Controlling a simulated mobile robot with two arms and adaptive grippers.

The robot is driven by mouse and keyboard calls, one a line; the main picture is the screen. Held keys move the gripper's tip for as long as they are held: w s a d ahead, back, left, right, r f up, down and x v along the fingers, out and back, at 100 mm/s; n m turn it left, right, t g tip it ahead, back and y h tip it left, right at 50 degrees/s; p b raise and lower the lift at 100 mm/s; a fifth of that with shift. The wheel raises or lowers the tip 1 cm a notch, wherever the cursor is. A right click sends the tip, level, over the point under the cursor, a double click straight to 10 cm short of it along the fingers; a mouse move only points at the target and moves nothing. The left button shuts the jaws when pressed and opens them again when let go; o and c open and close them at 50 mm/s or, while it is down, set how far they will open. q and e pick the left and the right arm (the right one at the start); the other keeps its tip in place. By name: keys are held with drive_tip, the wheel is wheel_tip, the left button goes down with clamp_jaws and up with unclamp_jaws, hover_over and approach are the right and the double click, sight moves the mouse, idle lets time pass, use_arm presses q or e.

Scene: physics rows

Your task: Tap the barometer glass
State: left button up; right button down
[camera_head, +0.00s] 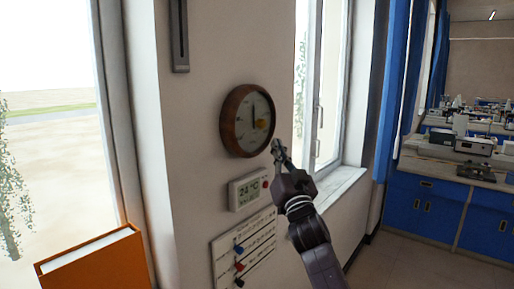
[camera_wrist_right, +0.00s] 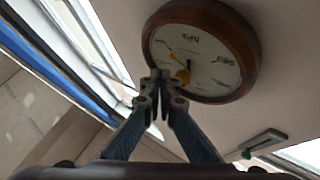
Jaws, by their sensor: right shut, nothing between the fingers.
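The barometer (camera_head: 248,121) is a round dial in a brown wooden rim, hung on the wall pillar between two windows. Its pale face has a dark needle and a yellow spot. My right gripper (camera_head: 277,146) is shut and empty, just right of and below the dial's lower right rim in the head view. In the right wrist view the barometer (camera_wrist_right: 203,50) fills the upper part, and the shut fingertips (camera_wrist_right: 160,76) overlap the lower left of its glass. I cannot tell whether they touch it. My left gripper is not in view.
Blue cabinets (camera_head: 436,209) stand at the right.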

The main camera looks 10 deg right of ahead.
sight(261, 135)
drive_tip(key=shift+w+a+b, duration=0.8)
drive_tip(key=shift+w+a, duration=0.4)
drive_tip(key=shift+w, duration=0.2)
drive_tip(key=shift+w, duration=0.1)
idle(0.4)
drive_tip(key=shift+w+a, duration=0.25)
drive_tip(key=shift+w+a+b, duration=0.15)
drive_tip(key=shift+w+b, duration=0.1)
drive_tip(key=shift+b, duration=0.25)
idle(0.7)
drive_tip(key=shift+s+r, duration=0.1)
drive_tip(key=shift+s+d+p, duration=0.45)
drive_tip(key=shift+s+p, duration=0.05)
drive_tip(key=shift+s, duration=0.05)
